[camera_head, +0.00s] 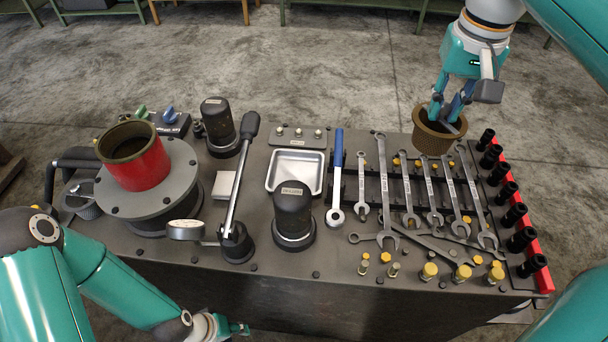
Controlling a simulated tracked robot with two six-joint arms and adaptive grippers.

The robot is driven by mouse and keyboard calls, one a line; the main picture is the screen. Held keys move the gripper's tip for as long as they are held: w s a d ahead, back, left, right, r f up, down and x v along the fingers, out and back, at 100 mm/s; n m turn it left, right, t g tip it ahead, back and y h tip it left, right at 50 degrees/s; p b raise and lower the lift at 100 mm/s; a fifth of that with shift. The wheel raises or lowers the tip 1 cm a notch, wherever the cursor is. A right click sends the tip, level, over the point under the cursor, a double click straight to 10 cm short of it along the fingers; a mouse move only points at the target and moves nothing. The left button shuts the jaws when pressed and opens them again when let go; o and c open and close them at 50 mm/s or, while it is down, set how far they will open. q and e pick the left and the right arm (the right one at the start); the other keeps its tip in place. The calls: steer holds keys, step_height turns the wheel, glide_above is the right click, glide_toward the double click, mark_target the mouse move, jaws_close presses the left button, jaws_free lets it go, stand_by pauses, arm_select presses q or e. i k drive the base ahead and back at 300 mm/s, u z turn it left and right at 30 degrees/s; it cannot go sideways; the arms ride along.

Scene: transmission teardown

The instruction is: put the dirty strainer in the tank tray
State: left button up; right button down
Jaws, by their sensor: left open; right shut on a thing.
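The dirty strainer (436,141) is a brown, mesh-walled cup, open side up. My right gripper (446,122) is shut on it, with the fingers reaching into its opening. It is above the back right of the bench top, beyond the wrenches; I cannot tell how high. A shallow silver tray (322,186), perhaps the tank tray, lies at the middle of the bench and looks empty. It is to the left of the strainer, partly hidden by a black cylinder. My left gripper (238,328) is open and empty, low at the bench's front side.
A red cylinder (143,170) stands on a grey flanged housing at left. Black cylinders (293,212) and an upright lever (240,170) stand near the tray. Wrenches (407,190) and a row of black sockets (515,214) fill the right side.

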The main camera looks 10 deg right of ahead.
mark_target(295, 175)
steer(key=u, duration=0.1)
steer(key=k, duration=1.15)
steer(key=u, duration=0.3)
steer(key=i, duration=1.5)
steer(key=u, duration=0.05)
